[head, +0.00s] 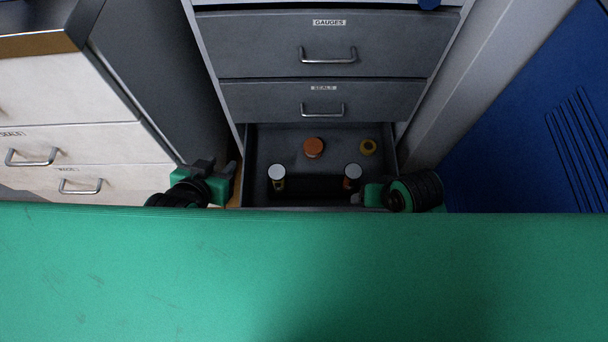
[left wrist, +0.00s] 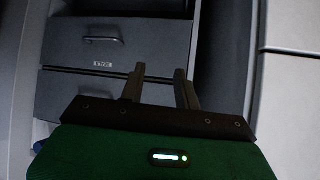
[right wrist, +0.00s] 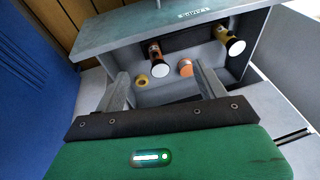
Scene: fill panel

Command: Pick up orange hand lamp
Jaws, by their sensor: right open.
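An orange-brown hand lamp with a pale round top (head: 352,171) stands in the open drawer (head: 250,155), on the right; it also shows in the right wrist view (right wrist: 155,50). A similar, yellower lamp (head: 277,172) stands on the drawer's left; it shows in the right wrist view (right wrist: 223,33). My right gripper (right wrist: 162,88) is open and empty at the drawer's right side, close to the orange-brown lamp but apart from it. My left gripper (head: 218,166) is open and empty outside the drawer's left side. Its fingers (left wrist: 160,86) are apart, facing grey drawer fronts.
A short orange cylinder (head: 314,148) and a yellow ring (head: 368,147) lie further back in the drawer. Closed grey drawers (head: 325,60) are above. A white cabinet (head: 70,100) stands left and a blue panel (head: 530,130) right. My green body fills the foreground.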

